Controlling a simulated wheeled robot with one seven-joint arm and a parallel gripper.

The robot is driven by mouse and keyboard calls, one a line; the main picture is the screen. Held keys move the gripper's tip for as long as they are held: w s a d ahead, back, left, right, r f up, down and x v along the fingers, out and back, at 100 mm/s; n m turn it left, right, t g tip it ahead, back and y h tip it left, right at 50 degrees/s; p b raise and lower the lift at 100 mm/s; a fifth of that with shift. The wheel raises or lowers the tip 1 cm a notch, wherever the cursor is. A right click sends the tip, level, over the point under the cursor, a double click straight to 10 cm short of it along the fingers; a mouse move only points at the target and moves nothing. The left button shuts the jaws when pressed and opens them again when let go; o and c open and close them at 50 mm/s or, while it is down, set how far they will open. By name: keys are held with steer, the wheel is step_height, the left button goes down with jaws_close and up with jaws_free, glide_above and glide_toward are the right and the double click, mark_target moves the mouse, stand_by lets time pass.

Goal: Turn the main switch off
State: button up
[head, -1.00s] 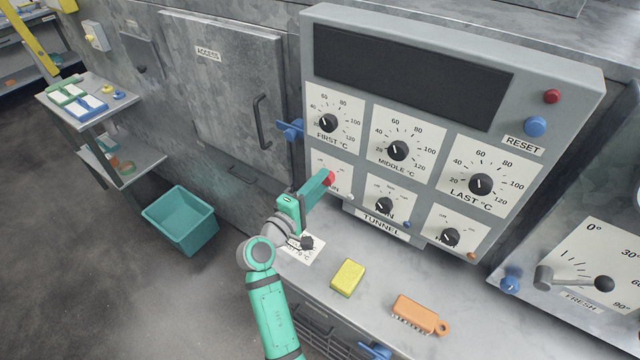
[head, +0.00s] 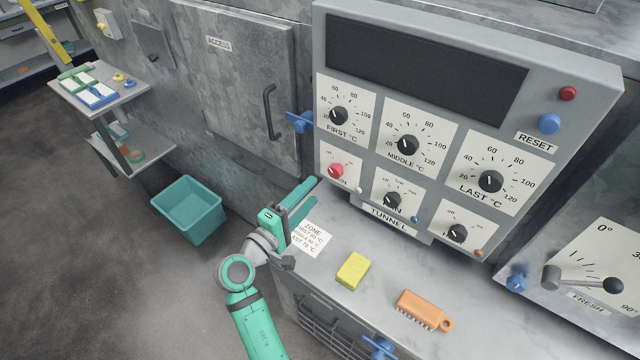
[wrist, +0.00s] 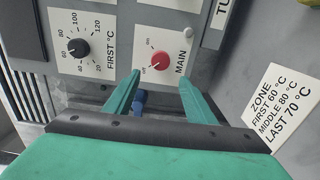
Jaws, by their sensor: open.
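The main switch is a red round knob (head: 337,171) on a white plate at the panel's lower left. My green gripper (head: 309,190) is open and empty, in front of and a little below-left of the knob in the head view. In the wrist view its two fingertips (wrist: 160,82) are apart, with the knob seen beyond and between them, not touching.
The grey control panel (head: 470,110) carries several black dials, a red button (head: 568,93) and a blue button (head: 549,123). On the ledge below lie a zone label (head: 309,239), a yellow sponge (head: 353,271) and an orange brush (head: 423,309). A teal bin (head: 190,210) stands left.

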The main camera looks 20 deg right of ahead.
steer(key=shift+v, duration=1.15)
steer(key=shift+s+d, duration=0.1)
steer(key=shift+s, duration=0.05)
